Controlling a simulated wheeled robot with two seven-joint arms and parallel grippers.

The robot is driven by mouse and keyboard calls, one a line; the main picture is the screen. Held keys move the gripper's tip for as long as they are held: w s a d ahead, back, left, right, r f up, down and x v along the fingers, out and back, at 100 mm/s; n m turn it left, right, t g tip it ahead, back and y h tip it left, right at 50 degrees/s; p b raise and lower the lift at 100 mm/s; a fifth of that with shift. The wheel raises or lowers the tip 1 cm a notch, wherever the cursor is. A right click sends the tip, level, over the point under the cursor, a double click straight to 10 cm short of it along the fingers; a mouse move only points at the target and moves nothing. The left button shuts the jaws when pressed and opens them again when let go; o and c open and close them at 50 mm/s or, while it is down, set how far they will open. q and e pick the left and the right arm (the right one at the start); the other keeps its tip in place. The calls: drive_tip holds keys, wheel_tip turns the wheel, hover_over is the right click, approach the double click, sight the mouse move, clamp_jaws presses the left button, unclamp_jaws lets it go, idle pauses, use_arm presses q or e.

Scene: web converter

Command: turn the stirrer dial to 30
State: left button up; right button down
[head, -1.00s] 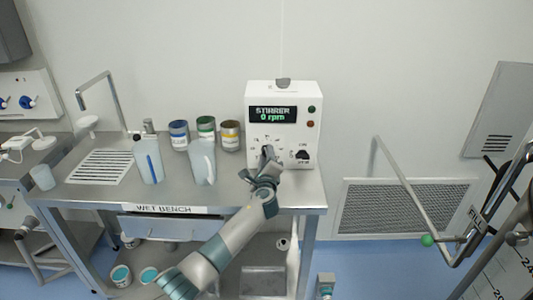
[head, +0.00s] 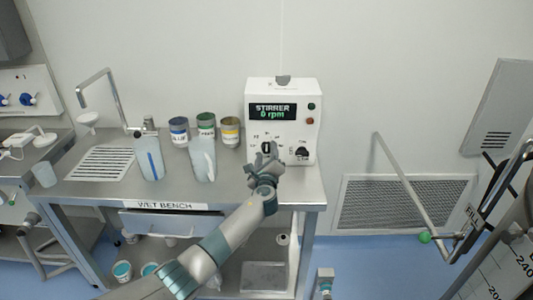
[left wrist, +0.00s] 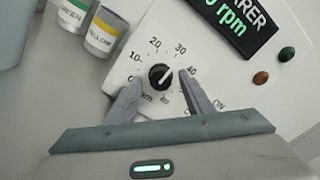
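The stirrer box (head: 283,97) is white and stands at the right end of the wet bench; its green display reads 0 rpm. Its black round dial (left wrist: 160,75) has a white pointer aimed to the upper right in the left wrist view, roughly between the marks 30 and 40. The dial also shows in the head view (head: 267,147). My left gripper (head: 268,156) is in front of the dial. In the left wrist view its fingers (left wrist: 160,98) are open, one on each side of the dial, with visible gaps.
A second black knob (head: 301,152) sits right of the dial, below red and green buttons. Blue, green and yellow-labelled jars (head: 205,125) and two pale bottles (head: 202,160) stand left of the box. A tap (head: 100,92) is farther left.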

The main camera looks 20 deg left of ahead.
use_arm(q)
drive_tip(key=shift+s, duration=0.1)
idle(0.3)
drive_tip(key=shift+v, duration=0.85)
drive_tip(key=b+v, duration=0.2)
drive_tip(key=v, duration=1.3)
drive_tip(key=shift+s, duration=0.3)
drive_tip(key=shift+d, duration=0.1)
